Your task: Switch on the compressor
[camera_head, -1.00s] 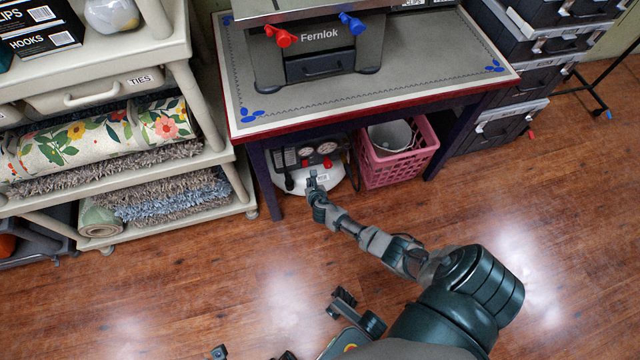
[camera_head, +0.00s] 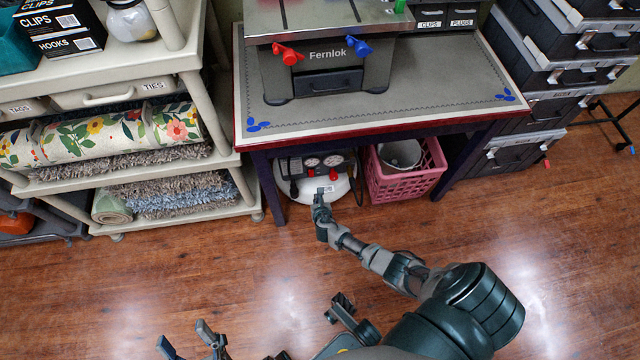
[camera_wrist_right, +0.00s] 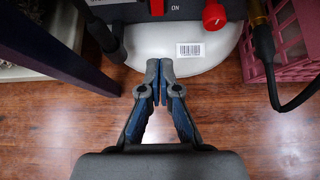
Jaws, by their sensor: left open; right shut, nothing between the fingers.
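The compressor (camera_head: 335,189) stands on the floor under the table, a white tank with a dark panel, two round gauges and red knobs. In the right wrist view its white tank (camera_wrist_right: 215,54) carries a barcode label. A red knob (camera_wrist_right: 214,15) and the letters "ON" show on the dark panel at the top edge; the rest of the panel is cut off. My right gripper (camera_head: 321,193) is shut and empty, just in front of the tank; its closed fingertips (camera_wrist_right: 159,66) overlap the tank's lower edge in view. My left gripper (camera_head: 190,336) is open and empty, low above the floor.
The table (camera_head: 400,128) bears a grey machine marked Fernlok (camera_head: 325,68). A pink crate (camera_head: 405,183) stands right of the compressor, with a dark hose between. A table leg is close on the left. A shelf (camera_head: 250,213) stands further left. The front floor is clear.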

